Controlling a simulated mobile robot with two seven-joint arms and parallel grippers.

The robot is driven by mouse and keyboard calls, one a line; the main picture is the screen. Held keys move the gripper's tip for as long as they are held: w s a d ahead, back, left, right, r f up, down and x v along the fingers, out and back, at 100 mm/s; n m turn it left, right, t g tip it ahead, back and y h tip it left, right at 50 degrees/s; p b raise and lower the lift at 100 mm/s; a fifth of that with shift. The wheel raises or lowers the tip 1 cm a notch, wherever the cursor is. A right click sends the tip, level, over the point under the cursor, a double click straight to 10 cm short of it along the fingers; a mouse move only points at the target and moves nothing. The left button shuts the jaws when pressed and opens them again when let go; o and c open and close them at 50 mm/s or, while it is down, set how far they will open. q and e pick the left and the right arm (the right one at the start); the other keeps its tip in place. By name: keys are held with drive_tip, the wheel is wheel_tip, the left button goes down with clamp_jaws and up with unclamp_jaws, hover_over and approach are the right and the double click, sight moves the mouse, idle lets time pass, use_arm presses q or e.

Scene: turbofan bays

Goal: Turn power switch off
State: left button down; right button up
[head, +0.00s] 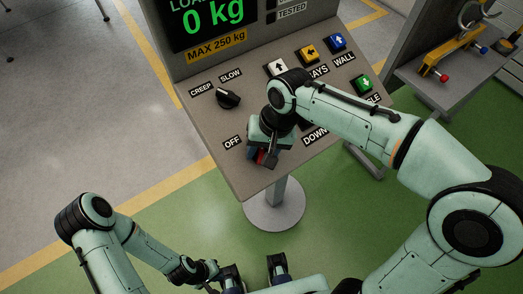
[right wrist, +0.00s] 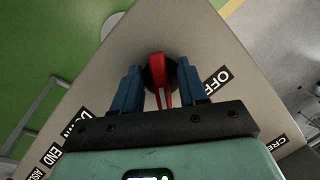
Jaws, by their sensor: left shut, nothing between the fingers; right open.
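The power switch is a red rotary handle with a pale line on a dark round base. It shows in the right wrist view (right wrist: 158,68) beside the OFF label (right wrist: 216,83). In the head view the OFF label (head: 232,143) is on the sloping grey panel, and a bit of red (head: 260,157) shows at my right fingers. My right gripper (right wrist: 160,88) is open, its blue fingers on either side of the red handle, with gaps to both. My left gripper (head: 232,280) is low in the head view, away from the panel, shut and empty.
The grey panel (head: 220,165) also carries a black CREEP/SLOW knob (head: 228,98) and white, yellow, blue and green arrow buttons. A screen (head: 212,18) reading 0 kg stands above. A side bench (head: 455,85) with a yellow tool is at right. My right arm covers part of the panel.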

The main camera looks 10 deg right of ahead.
drive_tip(key=shift+f, duration=0.2)
clamp_jaws()
